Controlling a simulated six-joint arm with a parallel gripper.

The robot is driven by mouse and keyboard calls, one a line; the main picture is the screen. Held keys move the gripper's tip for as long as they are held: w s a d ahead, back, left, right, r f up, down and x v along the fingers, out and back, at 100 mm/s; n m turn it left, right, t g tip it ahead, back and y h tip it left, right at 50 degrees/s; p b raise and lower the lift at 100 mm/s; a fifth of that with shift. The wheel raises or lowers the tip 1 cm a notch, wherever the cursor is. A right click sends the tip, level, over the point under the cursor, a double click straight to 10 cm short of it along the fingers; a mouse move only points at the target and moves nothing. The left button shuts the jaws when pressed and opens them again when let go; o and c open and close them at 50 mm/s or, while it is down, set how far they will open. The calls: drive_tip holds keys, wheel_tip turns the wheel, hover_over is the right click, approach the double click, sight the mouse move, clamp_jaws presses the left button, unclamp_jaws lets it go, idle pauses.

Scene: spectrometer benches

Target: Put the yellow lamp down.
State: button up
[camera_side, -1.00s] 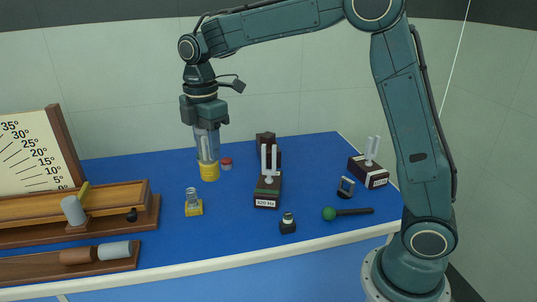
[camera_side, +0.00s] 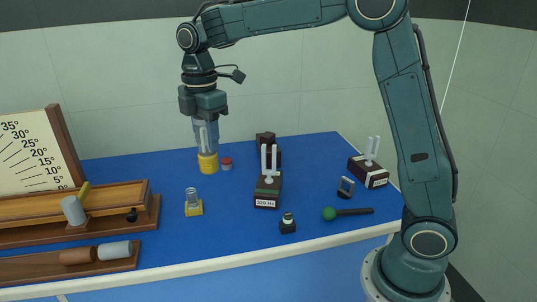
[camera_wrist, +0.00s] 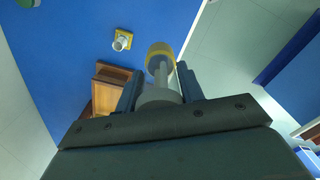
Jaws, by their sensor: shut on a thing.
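The yellow lamp (camera_side: 207,163), a clear glass tube with a yellow cap at its lower end, hangs upright from my gripper (camera_side: 205,122) in the side view. My gripper is shut on the tube's upper part. In the wrist view the lamp's yellow end (camera_wrist: 160,54) sticks out beyond the two fingers of my gripper (camera_wrist: 161,84). The lamp is over the back of the blue bench top (camera_side: 150,185); I cannot tell exactly how high it is above it.
A red-topped piece (camera_side: 226,164) stands close right of the lamp. A small glass piece on a yellow base (camera_side: 194,206) stands in front. Tuning forks on boxes (camera_side: 267,190) (camera_side: 369,172) stand to the right. A wooden rail with a scale (camera_side: 75,208) fills the left.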

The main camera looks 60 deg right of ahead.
drive_tip(key=shift+d+f+m, duration=0.1)
drive_tip(key=shift+f+m, duration=0.3)
drive_tip(key=shift+f, duration=0.15)
drive_tip(key=f+m, duration=0.2)
drive_tip(key=d+f+m, duration=0.1)
drive_tip(key=f+m, duration=0.3)
drive_tip(key=f, duration=0.1)
drive_tip(key=shift+w+d+f, duration=0.1)
drive_tip(key=shift+w+d, duration=0.15)
drive_tip(key=shift+w, duration=0.1)
wheel_tip(320, 180, down, 10)
drive_tip(key=s+d+m, duration=0.1)
drive_tip(key=d+m, duration=0.1)
drive_tip(key=m, duration=0.6)
drive_tip(key=shift+s+d+m, duration=0.15)
drive_tip(key=shift+m, duration=0.15)
drive_tip(key=shift+r, duration=0.25)
wheel_tip(320, 180, up, 17)
drive_tip(key=n, duration=1.5)
hover_over(213, 163)
drive_tip(key=w+d, duration=0.1)
drive_tip(key=w, duration=0.1)
drive_tip(key=shift+r, duration=0.1)
drive_tip(key=shift+a+r+n, duration=0.1)
drive_tip(key=shift+r+n, duration=0.2)
drive_tip(key=shift+r, duration=0.1)
